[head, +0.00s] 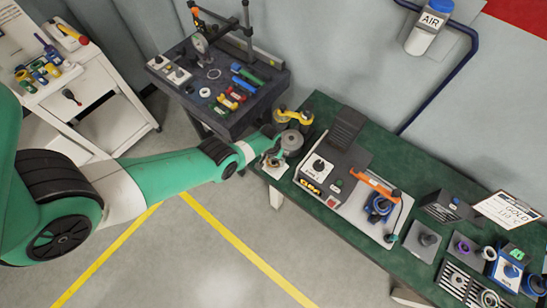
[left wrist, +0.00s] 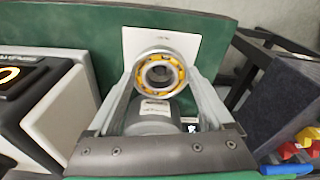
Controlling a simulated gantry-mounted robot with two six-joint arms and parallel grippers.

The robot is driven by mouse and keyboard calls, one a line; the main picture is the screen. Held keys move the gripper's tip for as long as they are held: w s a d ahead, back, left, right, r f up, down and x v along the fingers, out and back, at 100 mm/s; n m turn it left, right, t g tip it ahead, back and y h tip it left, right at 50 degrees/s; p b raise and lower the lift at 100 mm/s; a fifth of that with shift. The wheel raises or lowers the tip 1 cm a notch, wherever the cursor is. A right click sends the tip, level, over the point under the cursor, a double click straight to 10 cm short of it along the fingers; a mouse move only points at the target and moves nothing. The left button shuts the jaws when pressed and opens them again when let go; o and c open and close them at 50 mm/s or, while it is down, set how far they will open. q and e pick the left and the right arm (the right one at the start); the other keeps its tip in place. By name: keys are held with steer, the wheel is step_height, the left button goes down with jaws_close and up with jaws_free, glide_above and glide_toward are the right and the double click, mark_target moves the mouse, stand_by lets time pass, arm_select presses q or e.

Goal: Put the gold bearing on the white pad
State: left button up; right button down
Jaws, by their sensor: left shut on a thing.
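The gold bearing (left wrist: 160,73), a steel ring with a gold-yellow cage, is between the two fingertips of my left gripper (left wrist: 158,85) in the left wrist view. The gripper is shut on it. Behind the bearing, the white pad (left wrist: 190,45) lies on the green bench top, partly hidden by it. In the head view my left gripper (head: 271,160) is at the bench's left end, over the white pad (head: 275,173), and mostly covers it. I cannot tell the gap between bearing and pad. My right gripper is not in view.
A grey cylinder (head: 291,142) and a yellow item (head: 294,117) are close to the gripper. The grey heater unit (head: 325,167) stands to the right on the green bench (head: 405,165). A dark cart (head: 262,104) with coloured parts stands behind left.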

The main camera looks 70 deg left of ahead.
arm_select(q)
steer(key=shift+f+b, duration=0.4)
steer(key=shift+f, duration=0.05)
steer(key=o, duration=1.5)
steer(key=shift+r, duration=0.1)
step_height(320, 180, up, 8)
steer(key=p, duration=0.8)
